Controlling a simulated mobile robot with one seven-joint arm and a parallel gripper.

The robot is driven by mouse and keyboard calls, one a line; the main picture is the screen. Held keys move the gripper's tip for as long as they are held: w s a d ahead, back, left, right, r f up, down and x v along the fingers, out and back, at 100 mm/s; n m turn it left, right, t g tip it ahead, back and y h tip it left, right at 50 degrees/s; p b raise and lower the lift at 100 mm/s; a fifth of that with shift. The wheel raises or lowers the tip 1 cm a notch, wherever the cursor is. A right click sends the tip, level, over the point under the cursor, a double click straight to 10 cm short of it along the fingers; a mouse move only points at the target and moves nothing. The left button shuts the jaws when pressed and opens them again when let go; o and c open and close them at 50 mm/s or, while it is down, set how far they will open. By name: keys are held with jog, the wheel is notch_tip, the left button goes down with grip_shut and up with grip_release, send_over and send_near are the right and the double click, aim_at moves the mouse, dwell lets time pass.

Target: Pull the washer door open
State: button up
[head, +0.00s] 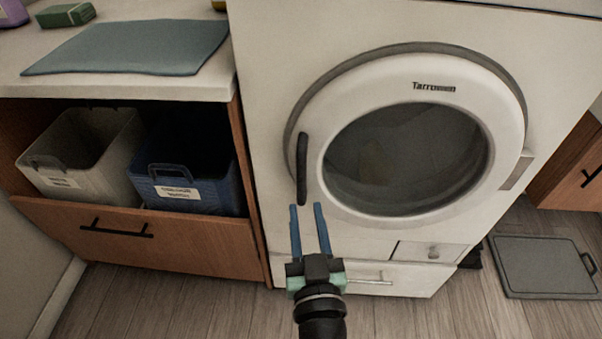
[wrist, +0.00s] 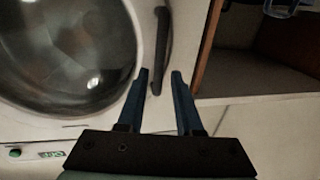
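The washer door (head: 340,110) is a round white ring with dark glass and looks shut against the white washer front (head: 270,60). Its black vertical handle (head: 302,165) is on the door's left side, with a hinge plate on the right. My gripper (head: 306,207) is open and empty, its two blue fingers at the handle's lower end. In the wrist view the handle (wrist: 162,45) shows on the right side of the door (wrist: 128,60). One handle end lies visually between the fingertips of my gripper (wrist: 159,74); I cannot tell how deep, or whether they touch.
An open wooden drawer (head: 150,240) with a white bin (head: 60,180) and a blue bin (head: 200,190) is left of the washer. A counter with a grey mat (head: 135,47) is above. A grey flat board (head: 545,265) lies on the floor at right. Floor in front is clear.

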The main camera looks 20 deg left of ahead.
aim_at(302, 185)
jog(key=p+x, duration=0.1)
jog(key=x, duration=0.7)
jog(key=shift+a, duration=0.1)
grip_shut()
dwell(1.2)
